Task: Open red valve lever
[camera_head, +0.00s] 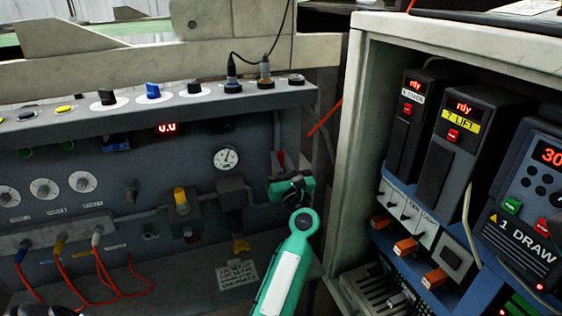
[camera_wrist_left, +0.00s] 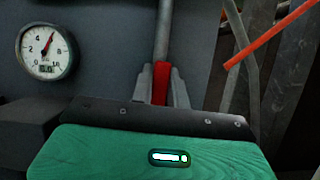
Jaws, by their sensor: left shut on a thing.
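The red valve lever (camera_head: 281,158) is at the right end of the grey control panel, below a vertical pipe. In the left wrist view the red lever (camera_wrist_left: 161,84) stands upright between the two grey fingers. My left gripper (camera_head: 283,172), with a teal body, is shut on it. In the head view the gripper hides the lower part of the lever. The lever's hub is hard to make out.
A pressure gauge (camera_head: 227,158) is left of the lever; it also shows in the left wrist view (camera_wrist_left: 46,50). An orange-red bar (camera_head: 325,118) slants behind, to the right. An open cabinet (camera_head: 349,150) with drive units stands close on the right.

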